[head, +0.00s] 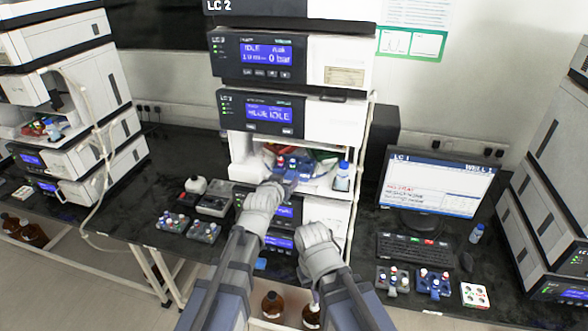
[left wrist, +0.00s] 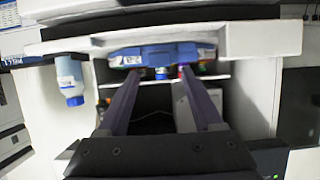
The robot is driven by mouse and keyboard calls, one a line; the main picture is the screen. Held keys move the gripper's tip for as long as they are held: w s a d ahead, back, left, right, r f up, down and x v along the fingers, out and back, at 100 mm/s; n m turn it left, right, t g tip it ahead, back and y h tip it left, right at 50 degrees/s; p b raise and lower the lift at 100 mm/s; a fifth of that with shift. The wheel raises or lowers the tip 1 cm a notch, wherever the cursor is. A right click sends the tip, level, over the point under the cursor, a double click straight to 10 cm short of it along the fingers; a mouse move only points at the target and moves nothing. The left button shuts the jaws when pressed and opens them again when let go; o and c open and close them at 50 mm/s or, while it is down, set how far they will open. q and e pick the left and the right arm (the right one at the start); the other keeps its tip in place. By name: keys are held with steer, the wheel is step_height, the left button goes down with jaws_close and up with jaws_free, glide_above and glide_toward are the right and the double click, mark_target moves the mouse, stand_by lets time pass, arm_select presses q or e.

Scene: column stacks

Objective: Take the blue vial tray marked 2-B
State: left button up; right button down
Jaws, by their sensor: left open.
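A blue vial tray (head: 288,175) stands in the open bay of the middle instrument stack, with blue and red caps showing.
A white bottle with a blue cap (head: 342,177) stands in the bay right of the tray. Grey vial trays (head: 172,223) are on the left bench; a grey (head: 392,282) and a white tray (head: 474,296) are at right. A monitor (head: 433,185) and keyboard (head: 411,248) stand behind.

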mark_target(289, 175)
arm_select(q)
steer(key=b+x, duration=0.2)
steer(key=x, duration=0.3)
jaws_close()
stand_by(0.5)
